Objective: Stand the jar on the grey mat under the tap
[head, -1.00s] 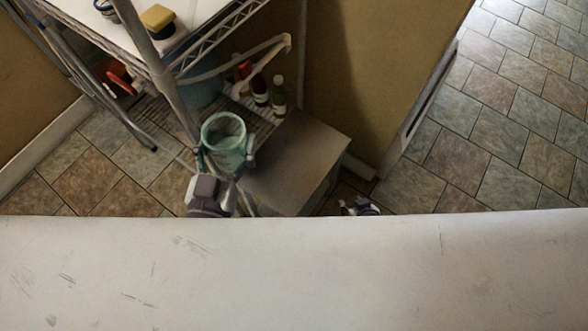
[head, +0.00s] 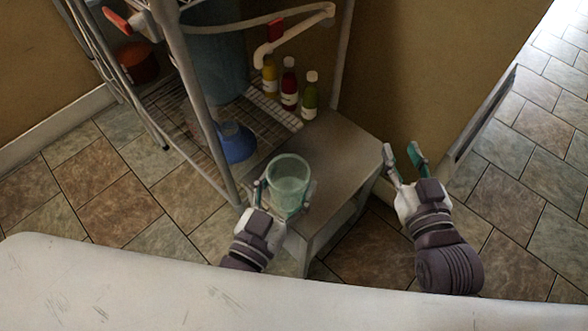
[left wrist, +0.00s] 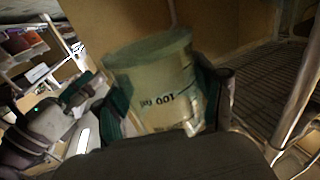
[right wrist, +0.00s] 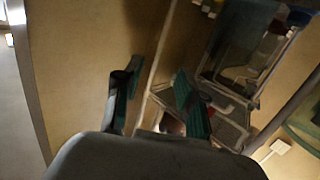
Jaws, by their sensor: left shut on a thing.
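The jar (head: 289,188) is a translucent green cylinder, upright with its open mouth up, over the near left edge of a low grey-brown stand. My left gripper (head: 282,196) is shut around its sides. The left wrist view shows the jar (left wrist: 160,85) between the fingers, with an upside-down "100" mark. I cannot tell whether its base touches anything. A pale bent pipe with a downturned end (head: 262,56) and a red part (head: 277,29) may be the tap. I cannot make out a separate grey mat. My right gripper (head: 403,160) is open and empty, right of the stand.
The stand's top (head: 340,145) is bare beyond the jar. Several bottles (head: 289,85) stand on the wire shelf behind it, with a blue funnel-like thing (head: 236,143) and a large blue bucket (head: 215,60). A rack post (head: 190,90) rises left of the jar.

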